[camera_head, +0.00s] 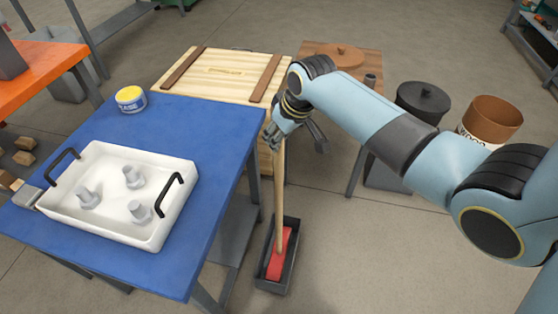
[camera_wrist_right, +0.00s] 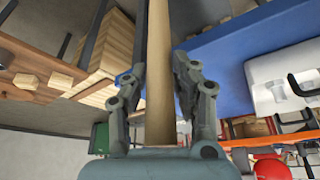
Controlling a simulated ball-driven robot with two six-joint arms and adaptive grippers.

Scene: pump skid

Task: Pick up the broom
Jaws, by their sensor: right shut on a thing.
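The broom (camera_head: 279,200) has a light wooden handle and a red head (camera_head: 278,252). It stands nearly upright, with its head in a dark narrow bin (camera_head: 291,262) on the floor, right of the blue table. My right gripper (camera_head: 279,140) is at the upper part of the handle. In the right wrist view the handle (camera_wrist_right: 159,75) runs between the two fingers of my right gripper (camera_wrist_right: 160,80), which is shut on it. The broom's head is not visible in the wrist view. My left gripper is not in view.
The blue table (camera_head: 190,125) stands close left of the broom, holding a white tray (camera_head: 130,235) with several grey bolts and a yellow tin (camera_head: 131,99). A wooden crate (camera_head: 225,75) is behind. A black pot (camera_head: 422,100) and a brown bucket (camera_head: 491,120) stand right. Floor at front right is clear.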

